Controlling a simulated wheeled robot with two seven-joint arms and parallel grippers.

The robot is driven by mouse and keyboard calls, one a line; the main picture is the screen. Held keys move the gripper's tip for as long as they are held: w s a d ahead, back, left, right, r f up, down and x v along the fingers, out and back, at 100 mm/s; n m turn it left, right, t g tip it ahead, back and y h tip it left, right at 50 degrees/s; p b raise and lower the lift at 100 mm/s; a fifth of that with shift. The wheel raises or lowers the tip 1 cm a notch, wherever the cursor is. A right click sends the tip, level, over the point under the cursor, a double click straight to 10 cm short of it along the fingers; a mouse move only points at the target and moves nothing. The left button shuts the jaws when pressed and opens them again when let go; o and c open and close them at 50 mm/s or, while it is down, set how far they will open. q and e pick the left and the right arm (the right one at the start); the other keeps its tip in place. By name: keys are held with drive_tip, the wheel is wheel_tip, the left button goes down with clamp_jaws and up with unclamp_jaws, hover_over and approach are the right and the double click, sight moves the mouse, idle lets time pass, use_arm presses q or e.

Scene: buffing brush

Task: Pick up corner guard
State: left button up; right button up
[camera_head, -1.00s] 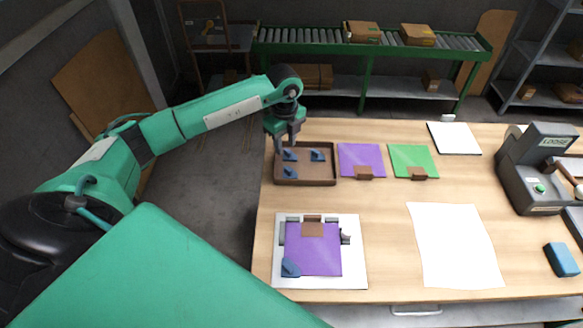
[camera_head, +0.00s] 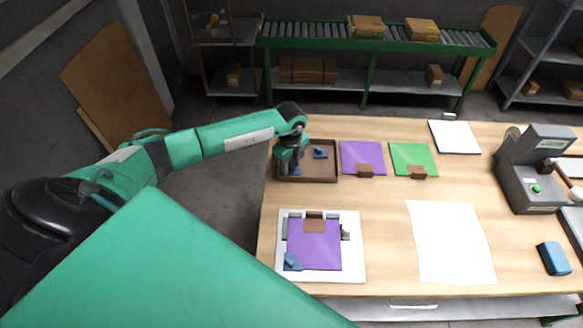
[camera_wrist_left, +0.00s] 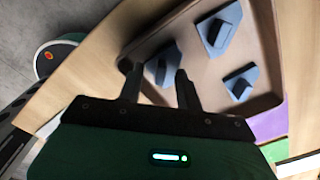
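Blue corner guards lie in the brown tray (camera_head: 322,180) at the table's left. In the left wrist view three show: one (camera_wrist_left: 161,66) near my fingertips, one (camera_wrist_left: 218,30) farther up and one (camera_wrist_left: 241,83) to the right. In the head view only one guard (camera_head: 320,153) is clear; my gripper hides others. My left gripper (camera_head: 292,170) reaches down into the tray. In the wrist view its fingers (camera_wrist_left: 158,86) are apart, on either side of the nearest guard's lower part. I cannot tell whether they touch it. My right gripper is not in view.
A white board (camera_head: 349,270) holds a purple sheet with another blue guard (camera_head: 292,262) at its lower left corner. Purple (camera_head: 360,154) and green (camera_head: 411,155) sheets lie right of the tray. A grey machine (camera_head: 527,175) stands at the right.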

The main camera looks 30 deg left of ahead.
use_arm(q)
clamp_jaws()
drive_tip(key=shift+r, duration=0.1)
